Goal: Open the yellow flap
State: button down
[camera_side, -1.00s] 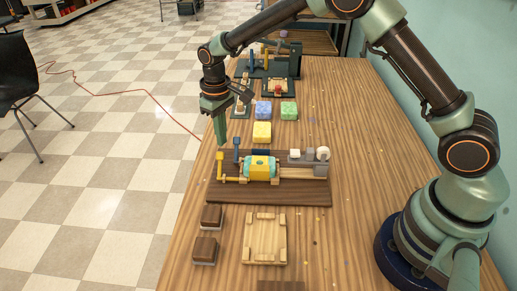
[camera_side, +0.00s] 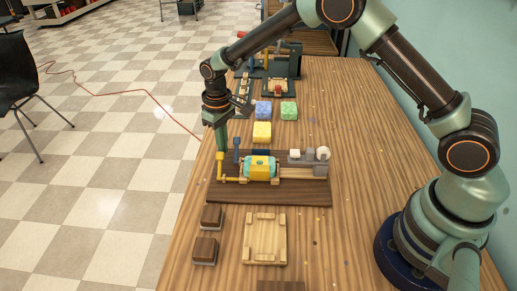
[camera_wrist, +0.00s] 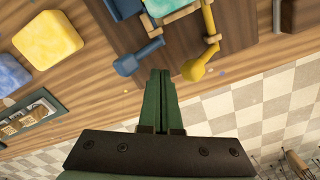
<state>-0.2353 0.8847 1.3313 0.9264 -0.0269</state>
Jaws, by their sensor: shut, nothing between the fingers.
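A teal drum (camera_side: 246,167) lies on a dark wooden board, with a yellow flap (camera_side: 260,164) across its middle; the flap looks closed. A yellow crank handle (camera_side: 220,165) stands upright at the drum's left end, with a blue lever (camera_side: 237,151) behind it. My gripper (camera_side: 221,146) is shut and empty, pointing down near the yellow handle's top. In the wrist view, the shut fingertips (camera_wrist: 160,72) lie between the blue lever (camera_wrist: 138,58) and the yellow handle (camera_wrist: 208,45). Contact cannot be told. The drum is cut off at that view's top edge.
Yellow (camera_side: 262,132), blue (camera_side: 263,110) and green (camera_side: 289,110) blocks stand behind the board. A wooden frame (camera_side: 248,241) and two brown brushes or blocks (camera_side: 205,251) lie in front. The table's left edge is close to my gripper. Free table lies right.

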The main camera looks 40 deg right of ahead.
aim_at(219, 154)
jog(key=shift+s+a, duration=0.45)
jog(key=shift+a, duration=0.05)
dwell(0.9)
jog(key=shift+s+a, duration=0.1)
jog(key=shift+s, duration=0.05)
jog(key=shift+s+a+r, duration=0.35)
jog(key=shift+s+a, duration=0.05)
jog(key=shift+r, duration=0.1)
dwell(0.4)
jog(key=shift+s+a+r, duration=0.25)
jog(key=shift+s+a, duration=0.25)
dwell(0.3)
